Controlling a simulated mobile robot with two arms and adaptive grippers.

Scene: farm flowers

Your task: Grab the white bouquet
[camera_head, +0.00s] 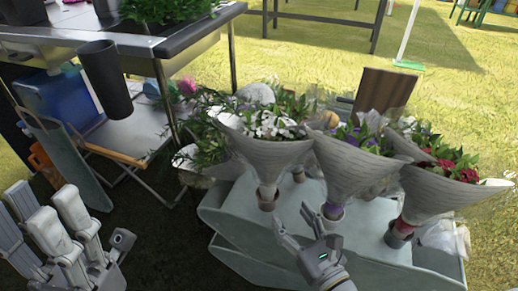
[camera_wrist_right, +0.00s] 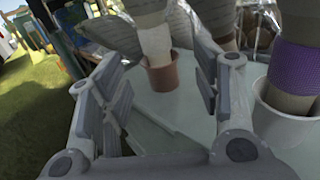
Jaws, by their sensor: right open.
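The white bouquet (camera_head: 268,125) has white flowers in a pale paper cone and stands upright in a small brown pot on the grey-green stand. My right gripper (camera_head: 294,214) is open and empty, in front of and just below that pot. In the right wrist view, the open fingers (camera_wrist_right: 158,68) frame the brown pot (camera_wrist_right: 163,76) and the wrapped stem (camera_wrist_right: 155,42), which lie beyond the fingertips. The flowers are out of that view. My left gripper (camera_head: 62,225) is at the lower left, away from the bouquets; its opening is unclear.
A purple bouquet (camera_head: 352,160) with a purple band stands close right, in a white pot (camera_wrist_right: 283,117). A red bouquet (camera_head: 448,180) stands farther right. The stand (camera_head: 240,211) has bare surface in front. A metal table (camera_head: 165,42) and folding chair (camera_head: 135,135) are at left.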

